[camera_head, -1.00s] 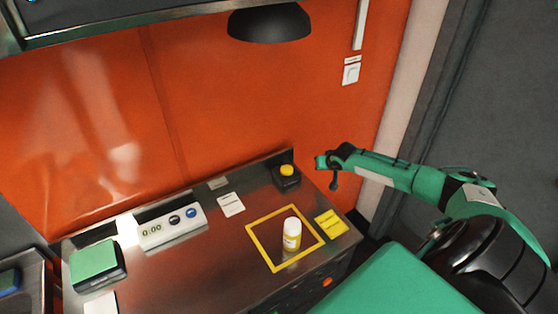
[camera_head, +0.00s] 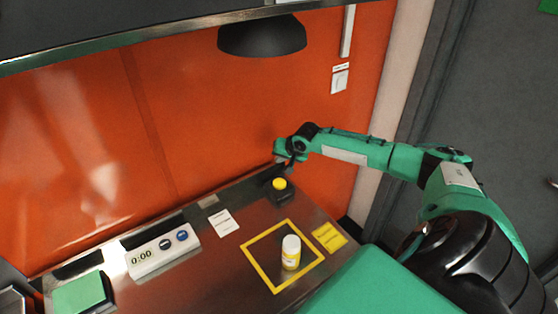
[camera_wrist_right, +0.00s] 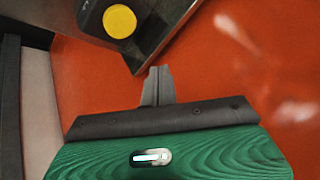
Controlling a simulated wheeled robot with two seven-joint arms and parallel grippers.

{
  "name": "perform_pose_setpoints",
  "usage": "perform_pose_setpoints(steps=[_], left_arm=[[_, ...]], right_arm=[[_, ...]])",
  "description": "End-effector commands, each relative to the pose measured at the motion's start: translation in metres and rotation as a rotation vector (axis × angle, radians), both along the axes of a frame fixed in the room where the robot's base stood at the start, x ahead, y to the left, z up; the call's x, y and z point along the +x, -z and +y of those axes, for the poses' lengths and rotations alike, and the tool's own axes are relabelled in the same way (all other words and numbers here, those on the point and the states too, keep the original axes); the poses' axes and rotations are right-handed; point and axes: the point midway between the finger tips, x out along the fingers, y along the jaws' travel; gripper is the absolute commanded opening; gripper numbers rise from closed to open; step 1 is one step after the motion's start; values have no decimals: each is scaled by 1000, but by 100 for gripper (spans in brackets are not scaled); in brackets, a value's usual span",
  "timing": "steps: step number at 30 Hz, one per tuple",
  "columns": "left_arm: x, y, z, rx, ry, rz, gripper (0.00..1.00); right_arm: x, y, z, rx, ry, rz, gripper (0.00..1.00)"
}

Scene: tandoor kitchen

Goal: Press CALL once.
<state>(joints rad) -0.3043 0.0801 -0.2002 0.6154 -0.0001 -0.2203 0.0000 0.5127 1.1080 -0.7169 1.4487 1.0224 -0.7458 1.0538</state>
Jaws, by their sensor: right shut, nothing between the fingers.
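The button I take for CALL is a yellow round cap on a black box (camera_head: 280,190) at the back right of the steel counter; no lettering is readable on it. The yellow cap also shows in the right wrist view (camera_wrist_right: 119,21), top left. My right gripper (camera_head: 288,162) is just above and behind the box in the head view, apart from the cap. In the right wrist view its fingers (camera_wrist_right: 157,84) are together with nothing between them, pointing toward the orange wall and the counter's edge. My left gripper is not in view.
On the counter are a yellow square outline (camera_head: 256,270) with a white-capped yellow bottle (camera_head: 291,253) inside, a yellow note (camera_head: 329,237), a white card (camera_head: 222,222), a timer reading 0:00 (camera_head: 163,252) and a green-topped block (camera_head: 80,294). A black lamp (camera_head: 262,37) hangs above.

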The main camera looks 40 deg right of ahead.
Motion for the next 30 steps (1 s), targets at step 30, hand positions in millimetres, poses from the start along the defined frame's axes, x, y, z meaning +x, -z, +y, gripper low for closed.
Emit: perform_pose_setpoints(steps=[30], left_arm=[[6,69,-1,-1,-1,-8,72]], right_arm=[[0,84,-1,-1,0,-1,0]])
